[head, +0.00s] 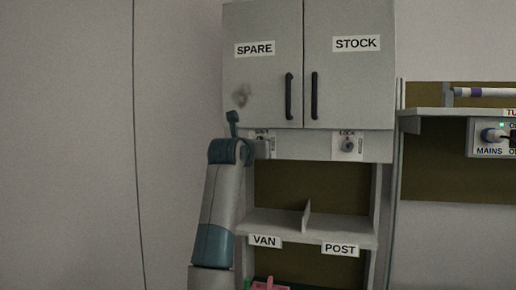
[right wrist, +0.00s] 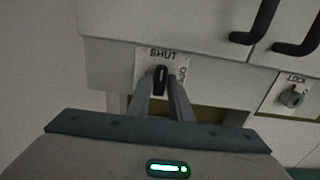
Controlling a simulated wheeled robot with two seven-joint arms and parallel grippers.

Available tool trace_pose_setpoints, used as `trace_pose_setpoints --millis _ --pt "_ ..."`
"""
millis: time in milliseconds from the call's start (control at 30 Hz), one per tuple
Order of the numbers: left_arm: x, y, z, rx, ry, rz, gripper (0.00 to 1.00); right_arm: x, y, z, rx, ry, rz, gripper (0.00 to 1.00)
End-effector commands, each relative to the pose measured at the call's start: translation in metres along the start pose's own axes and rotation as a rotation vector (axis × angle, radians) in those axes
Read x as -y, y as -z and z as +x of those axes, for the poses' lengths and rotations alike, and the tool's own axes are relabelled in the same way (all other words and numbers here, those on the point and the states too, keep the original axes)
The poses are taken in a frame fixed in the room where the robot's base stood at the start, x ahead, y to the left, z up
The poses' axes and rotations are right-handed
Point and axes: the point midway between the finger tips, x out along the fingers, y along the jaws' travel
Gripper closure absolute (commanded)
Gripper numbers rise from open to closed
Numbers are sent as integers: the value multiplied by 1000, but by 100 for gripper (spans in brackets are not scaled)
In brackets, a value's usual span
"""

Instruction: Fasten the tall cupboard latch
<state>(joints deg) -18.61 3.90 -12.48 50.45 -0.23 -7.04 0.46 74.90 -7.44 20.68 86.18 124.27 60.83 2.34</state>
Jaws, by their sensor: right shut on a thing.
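The tall grey cupboard (head: 263,80) has two closed doors, marked SPARE and STOCK. Its latch is a small black turn knob (right wrist: 160,77) on a white plate (right wrist: 146,63) below the SPARE door. The plate reads SHUT above the knob and has sideways lettering on the right, apparently OPEN. The knob stands about upright, toward SHUT. My right gripper (right wrist: 164,92) is shut on the knob from below, one finger on each side. In the head view the right gripper (head: 264,148) covers much of the latch. My left gripper is in neither view.
A round LOCK knob (head: 347,145) sits to the right on the same rail. Black door handles (head: 289,97) hang above. Below is a shelf (head: 285,222) with VAN and POST labels. A MAINS panel (head: 490,137) is at far right. The left wall is bare.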

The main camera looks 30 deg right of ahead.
Motion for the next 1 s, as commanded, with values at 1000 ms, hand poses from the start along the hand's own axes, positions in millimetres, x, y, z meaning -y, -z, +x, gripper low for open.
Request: trace_pose_setpoints --millis 1000 --pt "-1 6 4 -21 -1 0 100 -1 1 -11 -1 -1 -3 67"
